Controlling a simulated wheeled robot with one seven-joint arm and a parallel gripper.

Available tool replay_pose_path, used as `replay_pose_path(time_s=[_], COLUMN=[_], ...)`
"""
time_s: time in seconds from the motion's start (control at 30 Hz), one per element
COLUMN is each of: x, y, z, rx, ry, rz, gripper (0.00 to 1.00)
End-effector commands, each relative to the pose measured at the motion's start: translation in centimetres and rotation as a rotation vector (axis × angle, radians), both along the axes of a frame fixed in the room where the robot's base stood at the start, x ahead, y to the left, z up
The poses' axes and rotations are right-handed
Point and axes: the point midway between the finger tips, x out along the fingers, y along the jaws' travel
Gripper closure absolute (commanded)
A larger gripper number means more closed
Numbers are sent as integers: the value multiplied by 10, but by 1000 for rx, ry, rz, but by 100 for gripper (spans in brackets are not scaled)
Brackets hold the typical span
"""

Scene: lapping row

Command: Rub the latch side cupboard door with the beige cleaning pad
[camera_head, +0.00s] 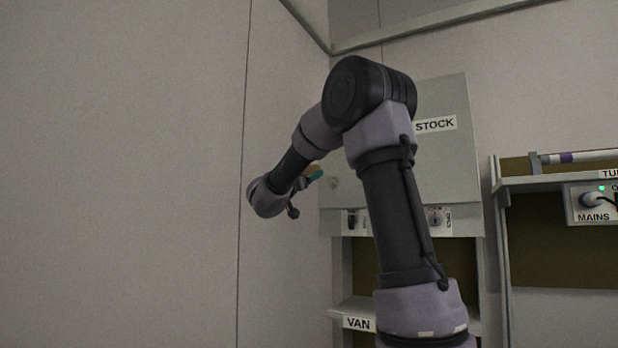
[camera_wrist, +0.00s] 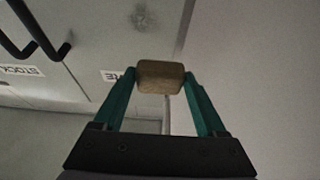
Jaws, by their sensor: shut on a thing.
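My gripper (camera_wrist: 160,84) is shut on the beige cleaning pad (camera_wrist: 160,76), held between its teal fingertips in the wrist view. The pad is in front of the right-hand edge of a pale grey cupboard door (camera_wrist: 105,40); I cannot tell whether it touches. A grey smudge (camera_wrist: 143,18) shows on that door, above and left of the pad. In the head view the pad (camera_head: 312,169) is small and partly hidden by my gripper (camera_head: 316,175), at the left edge of the cupboard (camera_head: 450,170) labelled STOCK. My arm covers much of that cupboard.
Two black bar handles (camera_wrist: 36,25) stand out at the upper left of the wrist view. In the head view a wall (camera_head: 130,170) fills the left side. A VAN-labelled shelf (camera_head: 345,307) is below, and a MAINS box (camera_head: 590,203) is at the right.

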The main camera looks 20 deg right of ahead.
Motion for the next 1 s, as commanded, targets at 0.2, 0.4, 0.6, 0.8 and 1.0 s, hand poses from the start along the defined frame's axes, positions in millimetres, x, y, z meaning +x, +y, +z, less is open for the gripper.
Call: replay_pose_path(time_s=[0.2, 0.4, 0.6, 0.8, 1.0], x=[0, 3, 8, 18, 31], y=[0, -4, -10, -24, -41], z=[0, -15, -30, -29, -29], rx=[0, -2, 0, -1, 0], ry=[0, 2, 0, 0, 0], rz=[0, -3, -2, -2, -2], gripper=[71, 71, 71, 71, 71])
